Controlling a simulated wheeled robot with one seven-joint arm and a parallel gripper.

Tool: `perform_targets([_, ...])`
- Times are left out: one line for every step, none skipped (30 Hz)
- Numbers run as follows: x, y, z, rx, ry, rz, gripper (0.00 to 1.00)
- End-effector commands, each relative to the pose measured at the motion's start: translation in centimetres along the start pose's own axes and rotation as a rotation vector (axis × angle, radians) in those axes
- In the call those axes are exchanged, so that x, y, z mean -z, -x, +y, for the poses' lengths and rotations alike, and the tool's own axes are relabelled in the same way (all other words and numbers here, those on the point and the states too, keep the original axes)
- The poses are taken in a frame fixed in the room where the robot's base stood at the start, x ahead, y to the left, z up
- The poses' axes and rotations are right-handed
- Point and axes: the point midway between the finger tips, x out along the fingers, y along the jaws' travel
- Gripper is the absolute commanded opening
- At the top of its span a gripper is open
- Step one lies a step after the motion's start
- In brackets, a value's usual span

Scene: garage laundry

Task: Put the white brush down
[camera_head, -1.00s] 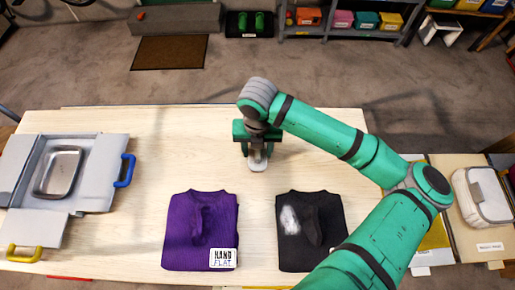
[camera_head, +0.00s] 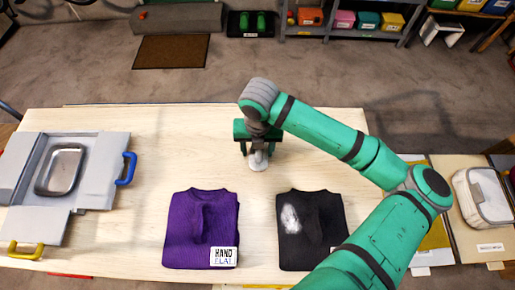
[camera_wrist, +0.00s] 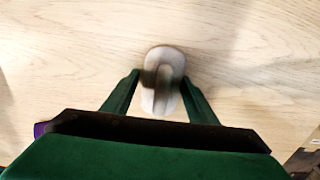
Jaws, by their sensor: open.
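The white brush (camera_head: 258,161) lies on the pale wooden table (camera_head: 110,118), toward its back middle. It also shows in the wrist view as a blurred whitish oval (camera_wrist: 161,99) with a darker middle, on the wood. My gripper (camera_head: 257,147) is directly above the brush. In the wrist view my gripper (camera_wrist: 161,85) has its two green fingers apart, one on each side of the brush, with gaps visible. The brush's far end is partly hidden by the gripper in the head view.
A folded purple sweater (camera_head: 185,235) with a label and a folded black sweater (camera_head: 300,255) with a white patch lie at the front. A grey open case with a metal tray (camera_head: 42,178) is at left. Bare table lies around the brush.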

Motion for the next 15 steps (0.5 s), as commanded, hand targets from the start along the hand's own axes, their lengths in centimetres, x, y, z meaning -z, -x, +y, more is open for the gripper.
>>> perform_targets([0.0, -0.7, -0.3, 0.009, -0.008, 0.012, 0.65])
perform_targets([0.0, -0.5, -0.3, 0.010, -0.008, 0.011, 0.65])
perform_targets([0.0, 0.0, -0.3, 0.011, -0.008, 0.011, 0.65])
perform_targets([-0.1, 0.4, -0.4, 0.012, -0.008, 0.011, 0.65])
perform_targets([-0.1, 1.0, -0.4, 0.013, -0.009, 0.011, 0.65])
perform_targets([-0.1, 1.7, -0.4, 0.012, -0.009, 0.009, 0.65])
perform_targets([-0.1, 2.4, -0.3, 0.012, -0.008, 0.010, 0.65])
perform_targets([-0.1, 3.0, -0.3, 0.012, -0.008, 0.008, 0.65])
perform_targets([-0.1, 3.9, -0.3, 0.013, -0.007, 0.009, 0.65])
perform_targets([-0.1, 4.6, -0.3, 0.012, -0.008, 0.008, 0.65])
perform_targets([-0.1, 5.2, -0.3, 0.012, -0.007, 0.009, 0.65])
perform_targets([-0.1, 6.1, -0.3, 0.012, -0.007, 0.008, 0.65])
perform_targets([-0.1, 6.8, -0.3, 0.013, -0.007, 0.009, 0.65])
perform_targets([-0.1, 7.4, -0.3, 0.012, -0.008, 0.008, 0.65])
perform_targets([-0.1, 8.2, -0.3, 0.012, -0.008, 0.009, 0.65])
